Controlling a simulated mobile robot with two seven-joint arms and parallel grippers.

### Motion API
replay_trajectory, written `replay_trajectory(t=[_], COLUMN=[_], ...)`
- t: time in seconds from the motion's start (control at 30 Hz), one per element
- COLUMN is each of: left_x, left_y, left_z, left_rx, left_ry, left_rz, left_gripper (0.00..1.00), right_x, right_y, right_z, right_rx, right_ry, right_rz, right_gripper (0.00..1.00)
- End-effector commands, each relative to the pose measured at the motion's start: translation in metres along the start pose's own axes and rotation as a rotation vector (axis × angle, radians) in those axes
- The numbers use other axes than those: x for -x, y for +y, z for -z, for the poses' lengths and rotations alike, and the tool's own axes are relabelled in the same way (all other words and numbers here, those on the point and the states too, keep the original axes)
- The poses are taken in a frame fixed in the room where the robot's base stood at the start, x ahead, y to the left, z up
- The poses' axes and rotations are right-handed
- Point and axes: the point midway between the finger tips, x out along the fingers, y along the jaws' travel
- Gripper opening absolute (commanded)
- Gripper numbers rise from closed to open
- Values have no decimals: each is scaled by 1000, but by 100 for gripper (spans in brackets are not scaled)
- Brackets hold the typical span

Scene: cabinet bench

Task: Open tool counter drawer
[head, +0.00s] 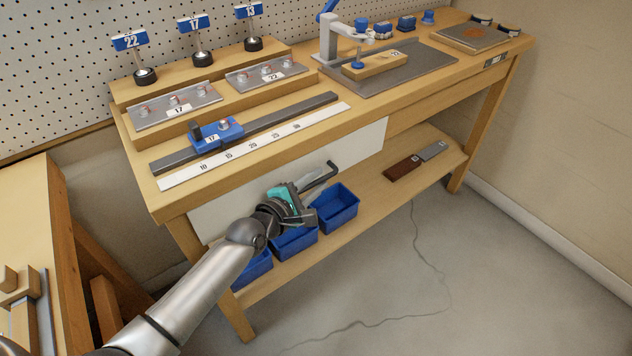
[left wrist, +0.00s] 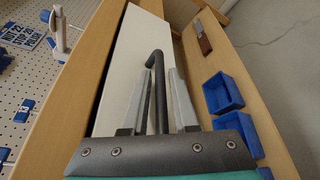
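The tool counter drawer has a white front (head: 350,150) under the front edge of the wooden counter, and this front also shows in the left wrist view (left wrist: 133,65). A dark bar handle (head: 322,177) stands out from it. My left gripper (head: 306,188) is at the handle. In the left wrist view its two grey fingers (left wrist: 160,85) stand on either side of the handle bar (left wrist: 156,75), with some space beside the bar, so it looks open around it. The drawer looks closed or nearly so; a dark gap shows along its top edge. My right gripper is not in view.
Blue bins (head: 335,207) stand on the lower shelf (head: 375,205) just below the handle. The counter top (head: 160,195) holds a ruler strip (head: 260,145), a blue slider (head: 215,134) and a grey press stand (head: 330,40). The floor (head: 400,290) in front is clear.

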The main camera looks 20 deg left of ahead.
Motion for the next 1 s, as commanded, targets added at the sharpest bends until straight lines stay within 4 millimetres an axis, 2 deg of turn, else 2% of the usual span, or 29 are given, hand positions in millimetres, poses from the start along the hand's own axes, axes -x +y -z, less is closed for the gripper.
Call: replay_trajectory(t=[0.13,0.37,1.0], left_x=[0,0,0], left_y=[0,0,0], left_z=[0,0,0], left_rx=[0,0,-1], left_ry=[0,0,1], left_rz=[0,0,0], left_gripper=[25,0,0], right_x=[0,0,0], right_y=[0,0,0], right_z=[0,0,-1], right_rx=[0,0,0], right_ry=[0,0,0], right_rz=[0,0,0], right_gripper=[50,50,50])
